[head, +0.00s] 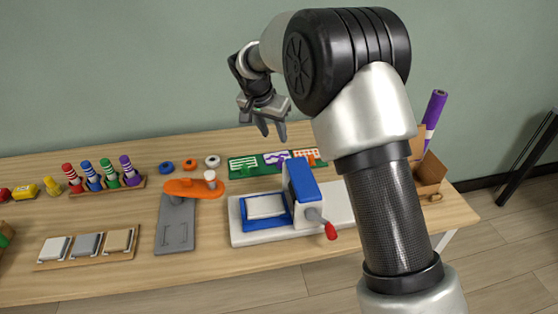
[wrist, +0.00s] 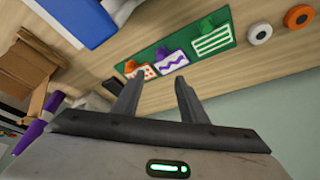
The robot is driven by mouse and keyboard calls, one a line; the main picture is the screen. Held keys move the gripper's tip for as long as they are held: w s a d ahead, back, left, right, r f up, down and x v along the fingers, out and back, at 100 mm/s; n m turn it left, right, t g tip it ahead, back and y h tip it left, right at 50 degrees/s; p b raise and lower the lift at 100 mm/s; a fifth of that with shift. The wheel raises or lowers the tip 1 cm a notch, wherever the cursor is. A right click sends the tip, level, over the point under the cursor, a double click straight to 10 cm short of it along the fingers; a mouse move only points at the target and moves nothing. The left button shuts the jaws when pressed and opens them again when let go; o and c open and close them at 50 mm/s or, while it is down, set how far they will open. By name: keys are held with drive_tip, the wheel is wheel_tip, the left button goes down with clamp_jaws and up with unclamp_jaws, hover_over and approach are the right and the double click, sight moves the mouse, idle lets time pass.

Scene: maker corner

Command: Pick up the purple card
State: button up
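The purple card (head: 276,158), with a white zigzag, stands in the middle of a green holder (head: 263,170) at the back of the table. In the wrist view the purple card (wrist: 172,62) sits between a green striped card (wrist: 212,40) and an orange-dotted card (wrist: 145,71) in the green holder (wrist: 186,42). My gripper (head: 271,131) is above and behind the holder, apart from the cards. In the wrist view my gripper (wrist: 157,90) has its fingers spread with nothing between them.
A blue and white machine (head: 303,192) with a red-tipped crank stands in front of the holder. Orange, blue and white rings (head: 212,161) lie to the left. A cardboard box (head: 431,175) with a purple roll (head: 434,110) is at the right. Space above the holder is free.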

hover_over(281, 159)
drive_tip(key=s, duration=0.2)
drive_tip(key=f, duration=0.5)
drive_tip(key=f+b, duration=0.1)
drive_tip(key=f, duration=0.2)
drive_tip(key=shift+w+a, duration=0.2)
drive_tip(key=shift+a, duration=0.1)
drive_tip(key=x, duration=0.4)
drive_tip(key=shift+s+a+f+b, duration=0.1)
drive_tip(key=shift+s+f+b, duration=0.2)
drive_tip(key=shift+f+b, duration=0.15)
drive_tip(key=shift+w+f, duration=0.25)
drive_tip(key=shift+f, duration=0.05)
clamp_jaws()
